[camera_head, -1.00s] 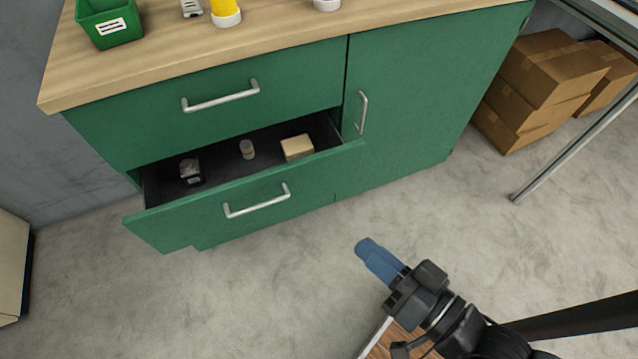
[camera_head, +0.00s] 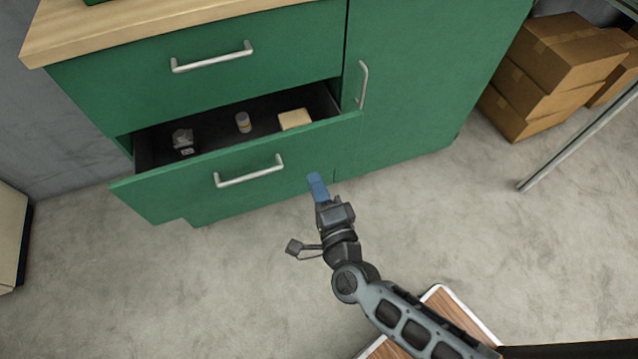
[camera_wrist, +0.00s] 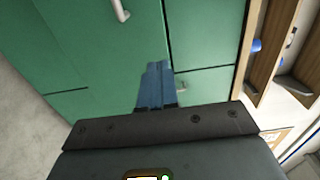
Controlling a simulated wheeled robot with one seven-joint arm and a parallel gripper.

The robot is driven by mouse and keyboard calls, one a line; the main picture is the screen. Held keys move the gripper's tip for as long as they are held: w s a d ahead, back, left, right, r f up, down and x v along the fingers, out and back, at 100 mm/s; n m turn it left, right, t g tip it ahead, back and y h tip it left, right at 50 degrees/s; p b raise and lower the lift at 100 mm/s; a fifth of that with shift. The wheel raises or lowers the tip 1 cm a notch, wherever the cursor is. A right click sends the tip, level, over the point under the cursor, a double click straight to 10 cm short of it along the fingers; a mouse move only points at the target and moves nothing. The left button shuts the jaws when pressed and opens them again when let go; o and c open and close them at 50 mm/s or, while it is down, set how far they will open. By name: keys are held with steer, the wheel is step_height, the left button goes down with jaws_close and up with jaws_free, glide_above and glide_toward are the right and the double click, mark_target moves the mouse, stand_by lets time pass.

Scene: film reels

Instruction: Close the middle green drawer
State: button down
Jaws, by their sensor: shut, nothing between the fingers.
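The middle green drawer (camera_head: 237,170) stands open below a shut upper drawer, with a silver bar handle (camera_head: 249,172) on its front. In the wrist view the blue fingers (camera_wrist: 155,86) point at green panels, with a bit of a silver handle above.
The green cabinet's upper drawer (camera_head: 205,75) and right door (camera_head: 425,90) are shut. Cardboard boxes (camera_head: 550,75) and a metal table leg (camera_head: 575,140) are at the right. The grey floor in front is clear.

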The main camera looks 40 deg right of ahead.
mark_target(296, 137)
steer(key=x, duration=1)
steer(key=shift+w+d+f, duration=0.1)
steer(key=shift+w, duration=0.3)
steer(key=b+x, duration=0.5)
steer(key=x, duration=0.9)
steer(key=shift+w, duration=0.35)
steer(key=shift+d, duration=0.15)
steer(key=shift+s, duration=0.1)
